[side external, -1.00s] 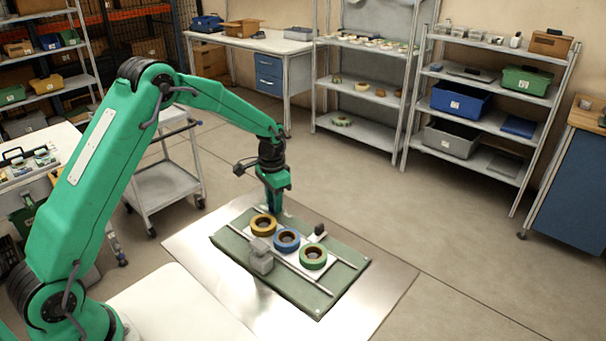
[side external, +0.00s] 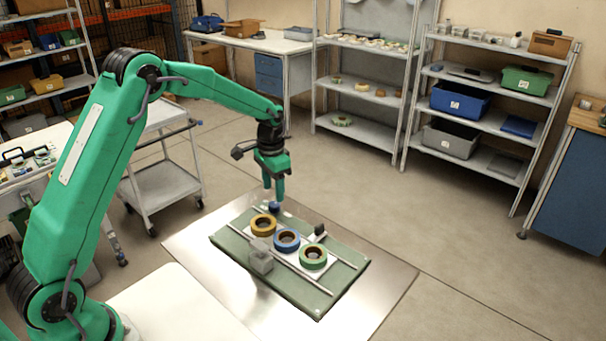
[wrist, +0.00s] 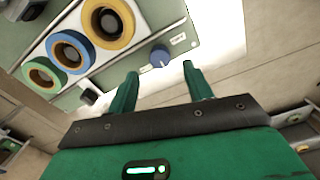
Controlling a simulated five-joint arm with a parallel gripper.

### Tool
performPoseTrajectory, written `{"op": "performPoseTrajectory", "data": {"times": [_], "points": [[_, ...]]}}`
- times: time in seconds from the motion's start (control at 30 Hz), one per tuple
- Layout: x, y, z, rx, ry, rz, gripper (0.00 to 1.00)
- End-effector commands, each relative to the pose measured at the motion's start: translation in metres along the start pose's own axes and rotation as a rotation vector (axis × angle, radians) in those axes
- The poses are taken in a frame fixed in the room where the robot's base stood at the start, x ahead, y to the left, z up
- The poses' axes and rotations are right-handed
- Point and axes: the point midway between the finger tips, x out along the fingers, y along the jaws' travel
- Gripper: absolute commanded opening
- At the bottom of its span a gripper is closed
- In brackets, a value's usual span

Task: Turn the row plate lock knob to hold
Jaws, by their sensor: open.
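The blue lock knob (side external: 273,207) stands at the back left end of the green board, near the yellow reel. In the wrist view the knob (wrist: 160,57) shows a pale line on its top, beside a small white label (wrist: 178,38) too small to read. My gripper (side external: 273,189) is open and empty just above the knob, pointing down. In the wrist view its two fingertips (wrist: 160,70) are apart, with the knob seen between and just beyond them. Yellow (side external: 263,225), blue (side external: 287,239) and green (side external: 313,256) tape reels sit in a row on a white plate.
The green board (side external: 313,299) carries thin rails, a grey block (side external: 261,258) in front of the reels and a dark knob (side external: 319,229) behind them. It lies on a metal sheet (side external: 385,290). A grey cart (side external: 165,188) stands behind my arm.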

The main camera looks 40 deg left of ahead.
Motion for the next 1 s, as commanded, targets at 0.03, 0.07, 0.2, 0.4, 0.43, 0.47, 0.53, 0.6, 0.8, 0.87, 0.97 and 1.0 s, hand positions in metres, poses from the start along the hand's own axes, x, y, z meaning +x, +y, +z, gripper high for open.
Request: {"op": "performPoseTrajectory", "data": {"times": [0.03, 0.07, 0.2, 0.4, 0.43, 0.47, 0.53, 0.6, 0.8, 0.87, 0.97, 1.0], "points": [[-0.007, 0.000, 0.000, 0.000, 0.002, -0.001, 0.51], [-0.011, 0.000, 0.000, 0.000, 0.002, -0.001, 0.51], [-0.025, 0.000, 0.000, 0.000, 0.000, 0.000, 0.51], [-0.033, 0.000, 0.000, 0.000, 0.000, 0.000, 0.51], [-0.034, 0.000, 0.000, 0.000, 0.000, 0.000, 0.51], [-0.034, 0.000, 0.000, 0.000, -0.001, 0.000, 0.51], [-0.033, 0.000, 0.000, 0.000, -0.001, 0.000, 0.51], [-0.033, 0.000, 0.000, 0.000, -0.001, 0.000, 0.51], [-0.036, 0.001, 0.002, -0.001, 0.003, -0.001, 0.51], [-0.040, 0.002, 0.003, -0.003, 0.007, -0.003, 0.51], [-0.050, 0.006, 0.007, -0.009, 0.019, -0.007, 0.51], [-0.055, 0.008, 0.009, -0.012, 0.025, -0.010, 0.51]]}}
